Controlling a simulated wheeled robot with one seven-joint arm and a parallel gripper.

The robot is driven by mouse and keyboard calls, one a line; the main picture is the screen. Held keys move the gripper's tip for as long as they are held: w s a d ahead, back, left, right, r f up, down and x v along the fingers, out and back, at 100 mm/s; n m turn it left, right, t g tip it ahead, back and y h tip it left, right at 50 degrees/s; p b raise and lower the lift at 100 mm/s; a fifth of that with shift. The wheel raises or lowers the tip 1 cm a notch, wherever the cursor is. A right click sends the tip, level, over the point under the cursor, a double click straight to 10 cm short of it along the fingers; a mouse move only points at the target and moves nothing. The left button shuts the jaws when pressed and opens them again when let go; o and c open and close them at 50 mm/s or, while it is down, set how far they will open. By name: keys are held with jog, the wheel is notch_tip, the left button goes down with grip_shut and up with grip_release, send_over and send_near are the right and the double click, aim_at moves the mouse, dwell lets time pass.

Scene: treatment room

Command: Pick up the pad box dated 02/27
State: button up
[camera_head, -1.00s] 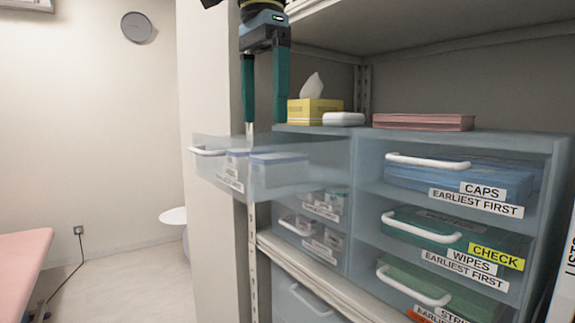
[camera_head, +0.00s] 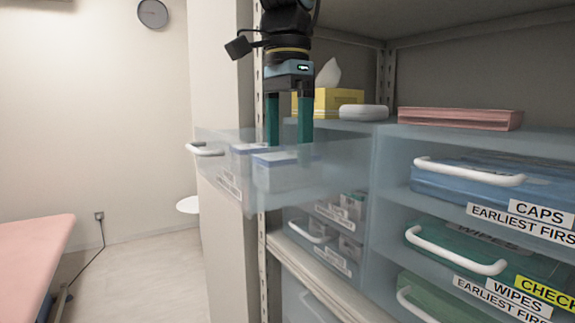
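The pulled-out translucent drawer (camera_head: 222,182) holds white boxes with blue lids: a nearer one (camera_head: 275,160) and another (camera_head: 248,149) to its left. I cannot read a date on either, so I cannot tell which is dated 02/27. My gripper (camera_head: 289,143) points straight down with its two green fingers apart and nothing visible between them. Its fingertips are at about the height of the drawer's rim, above or just behind the nearer box. I cannot tell whether they touch it. The drawer has a white handle (camera_head: 205,150) at its left end.
A yellow tissue box (camera_head: 327,103), a white case (camera_head: 363,112) and a pink stack (camera_head: 460,118) stand on top of the drawer unit, right of my gripper. A lower left drawer (camera_head: 322,240) holds more boxes. A shelf board is overhead.

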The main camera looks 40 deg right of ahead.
jog(key=shift+f, duration=0.2)
jog(key=c, duration=1.3)
jog(key=shift+c, duration=0.4)
jog(key=shift+r, duration=0.15)
